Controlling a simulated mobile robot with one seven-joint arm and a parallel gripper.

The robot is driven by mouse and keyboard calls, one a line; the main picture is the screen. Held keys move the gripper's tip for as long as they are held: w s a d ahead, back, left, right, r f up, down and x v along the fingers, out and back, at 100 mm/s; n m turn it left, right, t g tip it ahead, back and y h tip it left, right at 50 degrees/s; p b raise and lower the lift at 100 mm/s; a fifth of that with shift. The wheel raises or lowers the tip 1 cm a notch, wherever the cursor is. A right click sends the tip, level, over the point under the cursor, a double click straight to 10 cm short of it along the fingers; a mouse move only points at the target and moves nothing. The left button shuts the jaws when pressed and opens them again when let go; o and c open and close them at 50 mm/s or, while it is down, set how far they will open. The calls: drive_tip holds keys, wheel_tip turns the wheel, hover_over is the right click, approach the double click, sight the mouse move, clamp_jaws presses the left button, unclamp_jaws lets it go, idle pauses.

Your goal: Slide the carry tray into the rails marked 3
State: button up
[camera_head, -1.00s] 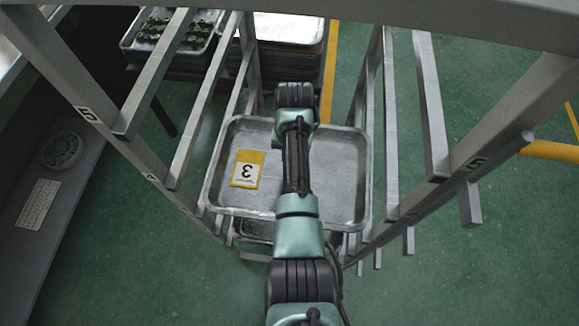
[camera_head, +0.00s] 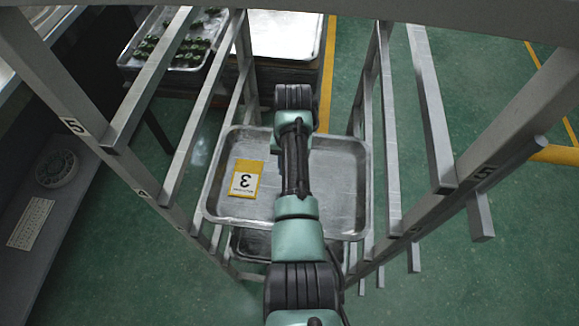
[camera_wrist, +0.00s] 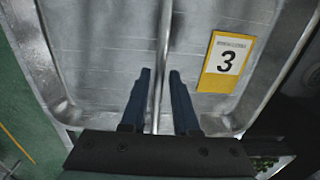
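The carry tray (camera_head: 335,205) is a shallow, bare metal tray with a yellow-edged label reading 3 (camera_head: 245,179). In the head view it lies between the two side frames of the rack, with my arm over its middle. In the wrist view, the tray (camera_wrist: 100,50) fills the upper part, and a thin metal bar (camera_wrist: 164,45) runs across it. My gripper (camera_wrist: 160,72) has its two dark blue fingers closed on either side of this bar. In the head view my arm hides the fingers. The marks for rails 3 are not readable on the rack.
The rack's left upright (camera_head: 105,157) carries marks 5 and 4; the right upright (camera_head: 465,190) also shows a 5. Another metal tray (camera_head: 243,246) lies below the carry tray. Behind stand a tray of dark green parts (camera_head: 137,59) and a stack with a pale top (camera_head: 288,40).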

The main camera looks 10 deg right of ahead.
drive_tip(key=shift+o, duration=1)
drive_tip(key=shift+s+f, duration=0.1)
wheel_tip(320, 180, up, 13)
drive_tip(key=shift+d, duration=0.15)
